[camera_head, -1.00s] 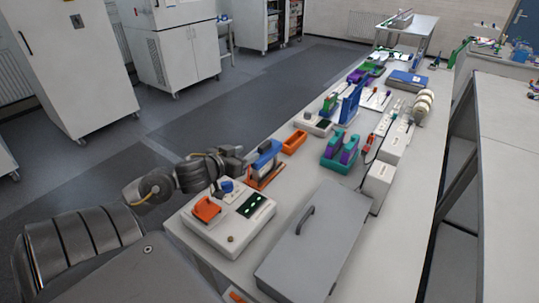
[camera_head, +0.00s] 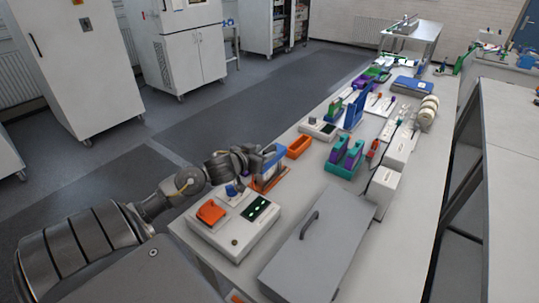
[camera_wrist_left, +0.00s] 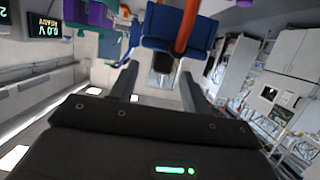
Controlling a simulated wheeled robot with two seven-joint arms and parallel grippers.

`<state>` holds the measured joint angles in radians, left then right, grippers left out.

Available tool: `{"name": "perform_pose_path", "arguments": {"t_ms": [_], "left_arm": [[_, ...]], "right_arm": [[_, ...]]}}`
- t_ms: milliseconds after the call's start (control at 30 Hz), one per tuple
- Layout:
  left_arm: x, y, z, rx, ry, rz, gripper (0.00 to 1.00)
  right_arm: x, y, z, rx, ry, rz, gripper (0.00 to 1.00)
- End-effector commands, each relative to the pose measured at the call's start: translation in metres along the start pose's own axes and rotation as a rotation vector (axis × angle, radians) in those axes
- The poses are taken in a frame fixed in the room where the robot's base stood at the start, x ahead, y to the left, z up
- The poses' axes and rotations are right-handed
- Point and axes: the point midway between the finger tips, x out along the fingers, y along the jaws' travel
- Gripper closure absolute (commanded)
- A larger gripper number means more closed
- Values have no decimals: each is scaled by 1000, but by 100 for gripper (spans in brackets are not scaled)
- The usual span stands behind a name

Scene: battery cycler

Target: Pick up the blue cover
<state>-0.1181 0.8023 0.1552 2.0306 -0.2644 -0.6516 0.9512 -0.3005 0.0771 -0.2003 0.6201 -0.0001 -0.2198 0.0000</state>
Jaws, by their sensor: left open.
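The blue cover (camera_head: 271,157) stands upright at an orange base, at the left edge of the bench behind the white tester. My left gripper (camera_head: 259,165) is beside it, partly hiding its near-left part. In the left wrist view the blue cover (camera_wrist_left: 158,27) is at the top, with an orange strip across it and a dark knob below. There the two fingers of my left gripper (camera_wrist_left: 160,76) are apart, with the knob showing between them. Whether they touch anything cannot be told. My right gripper is not in view.
The white tester (camera_head: 231,222), with an orange piece and small blue part on top, is just in front. An orange tray (camera_head: 299,146) is close behind. A teal holder (camera_head: 344,158) and a grey handled case (camera_head: 322,241) are to the right.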

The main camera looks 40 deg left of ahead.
Motion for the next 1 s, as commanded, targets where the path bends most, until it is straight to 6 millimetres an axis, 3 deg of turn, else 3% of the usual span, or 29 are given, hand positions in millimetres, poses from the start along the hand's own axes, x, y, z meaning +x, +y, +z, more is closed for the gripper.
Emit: {"name": "perform_pose_path", "arguments": {"t_ms": [200,467,800,1000], "left_arm": [[25,-1,-1,0,1,0,53],[27,-1,0,1,1,0,53],[27,-1,0,1,0,0,97],[27,-1,0,1,2,0,100]], "right_arm": [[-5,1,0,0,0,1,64],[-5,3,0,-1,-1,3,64],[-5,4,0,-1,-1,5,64],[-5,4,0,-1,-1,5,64]]}}
